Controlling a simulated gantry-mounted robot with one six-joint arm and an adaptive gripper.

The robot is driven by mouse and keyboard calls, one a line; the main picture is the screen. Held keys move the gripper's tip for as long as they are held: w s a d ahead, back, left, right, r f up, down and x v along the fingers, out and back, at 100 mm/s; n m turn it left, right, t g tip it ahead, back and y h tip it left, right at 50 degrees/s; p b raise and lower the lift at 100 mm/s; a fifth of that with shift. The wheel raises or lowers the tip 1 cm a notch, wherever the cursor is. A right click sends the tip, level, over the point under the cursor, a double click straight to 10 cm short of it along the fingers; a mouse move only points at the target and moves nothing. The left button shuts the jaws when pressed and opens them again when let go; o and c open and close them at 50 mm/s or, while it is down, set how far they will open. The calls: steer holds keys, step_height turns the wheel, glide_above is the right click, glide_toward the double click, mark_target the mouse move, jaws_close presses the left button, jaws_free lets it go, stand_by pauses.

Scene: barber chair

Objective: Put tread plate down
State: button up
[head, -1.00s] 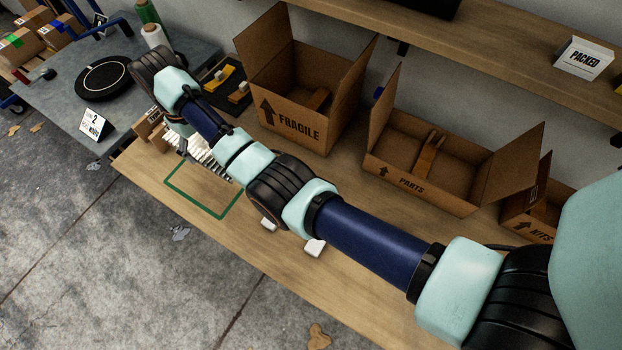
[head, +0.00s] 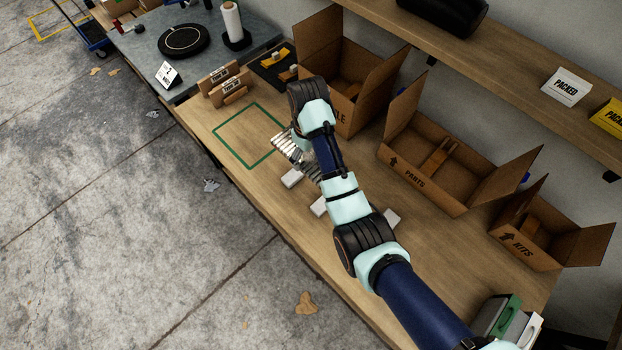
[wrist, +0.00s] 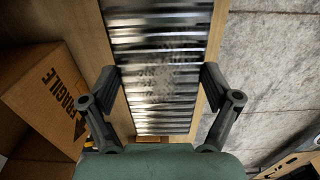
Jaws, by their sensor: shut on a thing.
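The tread plate (wrist: 155,75) is a shiny ribbed metal plate between the two fingers of my gripper (wrist: 165,77) in the wrist view. The fingers are shut on its long sides. In the head view the plate's ribbed edge (head: 290,148) shows below my wrist, beside the right corner of a green square outline (head: 232,150) on the wooden bench. My arm hides the rest of it and the fingers there. I cannot tell how far the plate is above the bench. The inside of the outline looks empty.
White blocks (head: 292,178) lie on the bench near the plate. The fragile box (head: 385,75), parts box (head: 420,180) and kits box (head: 535,250) stand open along the back. Wooden labelled holders (head: 215,82) stand beyond the outline. The bench's front edge is close.

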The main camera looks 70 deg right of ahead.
step_height(320, 180, down, 17)
steer(key=b, duration=0.4)
steer(key=shift+f, duration=0.45)
steer(key=shift+f, duration=0.1)
steer(key=o, duration=1.6)
steer(key=shift+c, duration=0.2)
step_height(320, 180, up, 13)
steer(key=p, duration=0.4)
